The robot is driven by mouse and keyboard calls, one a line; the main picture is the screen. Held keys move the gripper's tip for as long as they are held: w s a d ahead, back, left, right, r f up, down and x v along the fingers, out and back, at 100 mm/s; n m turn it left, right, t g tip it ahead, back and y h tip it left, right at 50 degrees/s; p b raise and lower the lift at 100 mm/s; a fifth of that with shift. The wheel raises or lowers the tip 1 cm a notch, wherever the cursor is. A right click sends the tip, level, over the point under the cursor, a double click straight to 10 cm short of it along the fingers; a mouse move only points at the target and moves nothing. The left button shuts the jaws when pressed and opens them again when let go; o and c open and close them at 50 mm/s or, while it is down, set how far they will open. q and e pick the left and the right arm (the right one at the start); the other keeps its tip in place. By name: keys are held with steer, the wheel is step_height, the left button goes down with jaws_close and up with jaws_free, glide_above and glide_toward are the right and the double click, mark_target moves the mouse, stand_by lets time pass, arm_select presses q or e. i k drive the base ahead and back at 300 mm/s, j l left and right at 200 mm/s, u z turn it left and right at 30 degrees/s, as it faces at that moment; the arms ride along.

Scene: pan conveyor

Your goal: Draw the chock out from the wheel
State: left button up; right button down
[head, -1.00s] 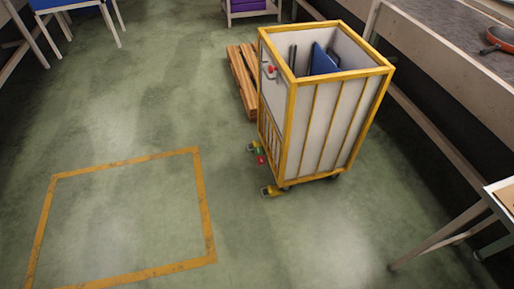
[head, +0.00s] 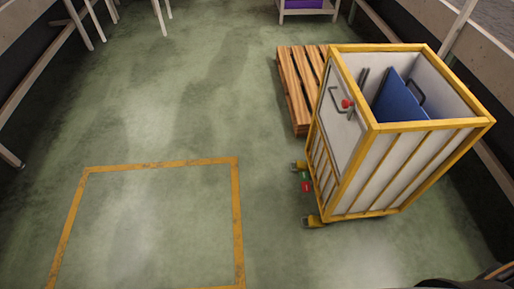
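A tall cart (head: 360,168) with white panels and a yellow frame stands on the green floor at the right. A small yellow block (head: 314,221) sits at the foot of its near left corner. A second yellow block (head: 298,165) sits farther back along the same side. They look like wheel chocks, but they are too small to tell surely, and the wheels beside them are mostly hidden. Neither of my grippers is in view.
Between the blocks are a green pedal (head: 305,176) and a red pedal (head: 307,187). A wooden pallet (head: 296,95) lies behind the cart. A blue panel (head: 400,98) stands inside it. A yellow floor outline (head: 238,215) encloses bare floor at left. Benches line both sides.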

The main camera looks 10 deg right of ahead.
mark_target(301, 166)
steer(key=i+j, duration=0.1)
steer(key=i, duration=0.65)
steer(key=i+j, duration=0.15)
steer(key=i, duration=0.6)
